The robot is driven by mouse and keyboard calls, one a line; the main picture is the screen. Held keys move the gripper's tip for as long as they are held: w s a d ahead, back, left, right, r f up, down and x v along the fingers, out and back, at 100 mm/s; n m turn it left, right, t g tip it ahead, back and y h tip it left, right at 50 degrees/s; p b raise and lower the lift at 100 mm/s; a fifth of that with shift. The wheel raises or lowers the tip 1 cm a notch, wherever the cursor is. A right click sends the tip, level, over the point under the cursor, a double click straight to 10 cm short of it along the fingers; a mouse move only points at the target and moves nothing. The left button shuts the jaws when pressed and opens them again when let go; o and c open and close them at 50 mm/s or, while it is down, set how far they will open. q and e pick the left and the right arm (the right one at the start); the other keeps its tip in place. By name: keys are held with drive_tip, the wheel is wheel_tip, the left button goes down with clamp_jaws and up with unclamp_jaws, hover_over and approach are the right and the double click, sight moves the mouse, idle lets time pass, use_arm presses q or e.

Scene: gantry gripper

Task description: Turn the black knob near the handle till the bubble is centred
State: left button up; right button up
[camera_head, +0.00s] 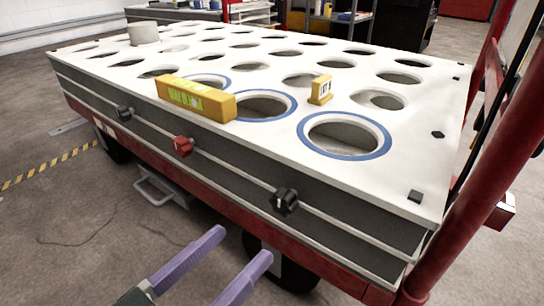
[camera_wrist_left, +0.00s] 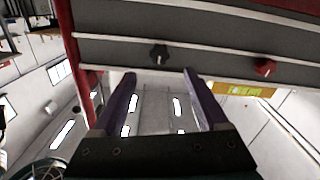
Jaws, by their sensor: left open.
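A black knob (camera_head: 285,200) sits on the grey side of the white-topped cart, nearest the red upright bars (camera_head: 445,200). It also shows in the wrist view (camera_wrist_left: 159,54), just beyond the fingertips and between their lines. My left gripper (camera_head: 243,243) has two purple fingers, open and empty, in front of and below the knob, apart from it. In the wrist view the gripper (camera_wrist_left: 159,75) points at the cart side. A yellow spirit level (camera_head: 196,98) lies on the top near the front edge; its bubble is too small to read. My right gripper is not in view.
A red knob (camera_head: 182,146) and another black knob (camera_head: 124,111) sit further left on the same side. The white top (camera_head: 260,145) has many round holes, some blue-ringed. A small yellow marker (camera_head: 320,90) and a grey cylinder (camera_head: 144,33) stand on it. Floor at left is mostly clear.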

sight(279, 205)
use_arm(q)
drive_tip(key=b+x, duration=0.3)
drive_tip(key=x, duration=0.4)
drive_tip(key=shift+w+d, duration=0.2)
drive_tip(key=shift+d, duration=0.05)
drive_tip(key=shift+w+d+b, duration=0.2)
drive_tip(key=shift+w+b, duration=0.1)
drive_tip(key=shift+w, duration=0.05)
drive_tip(key=shift+c, duration=0.2)
clamp_jaws()
